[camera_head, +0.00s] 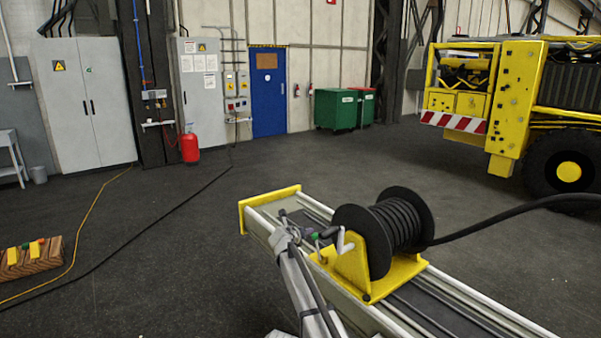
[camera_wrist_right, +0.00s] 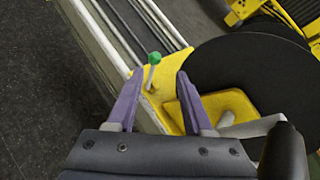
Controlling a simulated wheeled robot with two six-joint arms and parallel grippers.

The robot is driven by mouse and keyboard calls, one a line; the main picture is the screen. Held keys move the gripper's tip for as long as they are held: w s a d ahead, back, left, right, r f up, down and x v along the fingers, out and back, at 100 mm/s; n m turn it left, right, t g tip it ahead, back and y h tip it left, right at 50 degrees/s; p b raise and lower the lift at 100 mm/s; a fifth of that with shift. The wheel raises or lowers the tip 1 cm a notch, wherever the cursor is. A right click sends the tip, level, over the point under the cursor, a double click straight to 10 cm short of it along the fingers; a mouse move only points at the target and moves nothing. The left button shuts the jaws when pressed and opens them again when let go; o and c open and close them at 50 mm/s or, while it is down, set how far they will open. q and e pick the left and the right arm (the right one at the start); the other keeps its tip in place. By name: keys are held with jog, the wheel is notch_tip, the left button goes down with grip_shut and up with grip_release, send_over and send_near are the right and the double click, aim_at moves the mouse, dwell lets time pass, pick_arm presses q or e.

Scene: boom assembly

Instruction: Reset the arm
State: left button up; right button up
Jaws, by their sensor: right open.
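My right gripper (camera_head: 299,226) is over the near side of the boom (camera_head: 262,225), beside the yellow reel base (camera_head: 352,262). In the right wrist view its two purple fingers (camera_wrist_right: 158,78) are apart. A small lever with a green knob (camera_wrist_right: 154,58) stands on the yellow plate, in line with the gap between the fingertips; I cannot tell whether they touch it. The green knob also shows in the head view (camera_head: 315,236). A black hose reel (camera_head: 382,230) sits on the boom. Its grey crank (camera_wrist_right: 250,128) is right of the fingers. My left gripper is out of view.
A black hose (camera_head: 500,210) runs from the reel toward a yellow vehicle (camera_head: 518,95) at right. A wooden block with coloured buttons (camera_head: 33,256) lies at left, near a yellow cable (camera_head: 85,225). The floor between is mostly clear.

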jog(key=s+d+f+m+g, duration=0.3)
jog(key=s+d+m, duration=0.2)
jog(key=s+m, duration=0.45)
jog(key=s+d+f+m+g+y, duration=0.15)
jog(key=s+d+f+m, duration=0.4)
jog(key=s, duration=0.75)
jog(key=s+d+f+m+g, duration=0.25)
jog(key=s+d+m, duration=0.35)
jog(key=s+m, duration=0.5)
jog(key=s+f+m+g+y, duration=0.1)
jog(key=s+m+g+y, duration=0.25)
jog(key=s+m, duration=1.1)
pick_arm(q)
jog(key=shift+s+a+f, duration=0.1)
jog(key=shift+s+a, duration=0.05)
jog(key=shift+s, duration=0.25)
pick_arm(e)
jog(key=s+a+n+g+h, duration=0.1)
jog(key=s+a+n, duration=0.6)
jog(key=s+a, duration=0.3)
jog(key=shift+a+f+g+h, duration=0.25)
jog(key=shift+a+g+h, duration=0.15)
jog(key=shift+a, duration=0.5)
